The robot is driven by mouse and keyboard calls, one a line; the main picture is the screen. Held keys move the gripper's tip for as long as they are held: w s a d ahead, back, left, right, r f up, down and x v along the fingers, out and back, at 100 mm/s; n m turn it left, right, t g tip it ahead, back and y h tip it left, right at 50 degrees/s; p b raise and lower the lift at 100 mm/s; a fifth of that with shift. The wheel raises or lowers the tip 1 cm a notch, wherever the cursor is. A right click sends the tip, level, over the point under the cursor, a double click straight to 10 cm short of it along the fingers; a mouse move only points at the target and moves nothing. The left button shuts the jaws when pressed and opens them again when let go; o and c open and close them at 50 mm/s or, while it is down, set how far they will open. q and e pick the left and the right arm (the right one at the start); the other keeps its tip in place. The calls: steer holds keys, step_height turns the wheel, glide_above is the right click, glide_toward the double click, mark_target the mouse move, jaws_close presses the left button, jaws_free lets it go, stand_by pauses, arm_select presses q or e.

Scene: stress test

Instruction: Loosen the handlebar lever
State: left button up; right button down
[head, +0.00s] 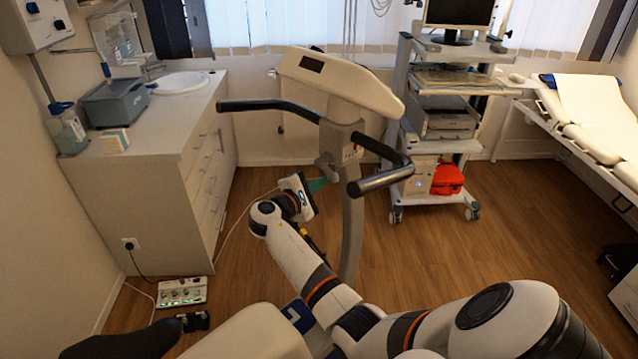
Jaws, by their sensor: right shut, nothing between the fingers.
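The exercise bike's black handlebar (268,105) rises on a grey post (352,225) in the middle of the head view, below a pale console (340,80). A small grey lever or knob (326,168) sits on the left side of the post, just below the handlebar clamp. My right gripper (319,185) is beside the post, just below and left of the lever, with its fingers shut and empty. The fingers are small in the picture, and I cannot tell whether they touch the lever or the post. My left gripper is out of view.
A white cabinet (170,140) with a sink stands on the left. A wheeled equipment cart (440,145) is behind on the right, and an examination bed (590,115) beyond it. A control box (182,292) lies on the floor at lower left.

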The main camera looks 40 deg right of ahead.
steer(key=shift+d+r, duration=0.1)
steer(key=shift+r, duration=0.15)
steer(key=shift+s+r+p, duration=0.35)
steer(key=shift+s+r, duration=0.1)
stand_by(0.4)
steer(key=shift+f, duration=0.1)
